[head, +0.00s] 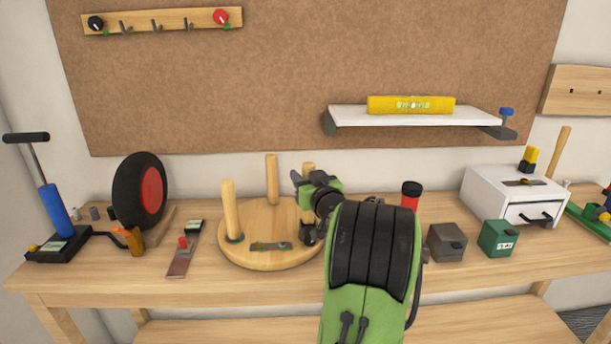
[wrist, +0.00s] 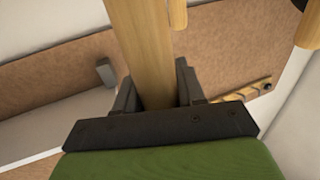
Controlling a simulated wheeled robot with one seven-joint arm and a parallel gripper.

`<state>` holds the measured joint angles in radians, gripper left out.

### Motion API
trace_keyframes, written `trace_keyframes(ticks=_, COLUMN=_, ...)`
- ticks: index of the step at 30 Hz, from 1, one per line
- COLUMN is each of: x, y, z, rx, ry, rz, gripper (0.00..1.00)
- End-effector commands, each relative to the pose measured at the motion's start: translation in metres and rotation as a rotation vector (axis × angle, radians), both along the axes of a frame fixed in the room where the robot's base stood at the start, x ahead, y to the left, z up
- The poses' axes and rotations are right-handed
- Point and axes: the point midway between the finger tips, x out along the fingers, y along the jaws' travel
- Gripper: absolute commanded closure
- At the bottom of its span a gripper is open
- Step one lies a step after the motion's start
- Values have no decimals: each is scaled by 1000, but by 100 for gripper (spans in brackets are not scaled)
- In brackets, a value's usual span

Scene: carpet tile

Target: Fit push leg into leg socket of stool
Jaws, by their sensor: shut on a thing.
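The stool (head: 262,259) is a round wooden seat lying on the bench, with upright wooden legs on it in the head view. One leg (head: 229,205) stands at the left in a dark socket, and another leg (head: 271,178) stands at the back. My gripper (head: 308,184) is over the right side of the seat, shut on the push leg (head: 308,167). The wrist view shows the push leg (wrist: 142,40) between the two fingers (wrist: 155,85). My gripper and arm hide most of the push leg in the head view. I cannot tell whether its lower end is seated in the leg socket.
A metal strip (head: 270,246) lies on the seat's front. A black wheel (head: 140,190) and a blue pump (head: 53,208) stand left. A red cylinder (head: 410,196), grey box (head: 447,243), green box (head: 498,238) and white drawer unit (head: 500,190) stand right. A shelf (head: 415,117) hangs above.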

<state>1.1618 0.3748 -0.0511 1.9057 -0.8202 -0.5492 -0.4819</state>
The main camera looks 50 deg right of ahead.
Motion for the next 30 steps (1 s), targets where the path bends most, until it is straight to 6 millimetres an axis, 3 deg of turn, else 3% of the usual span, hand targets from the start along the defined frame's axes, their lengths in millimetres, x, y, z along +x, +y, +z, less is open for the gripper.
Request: trace_keyframes(ticks=30, x=0, y=0, z=-25, rx=-1, ry=-1, rz=0, gripper=93)
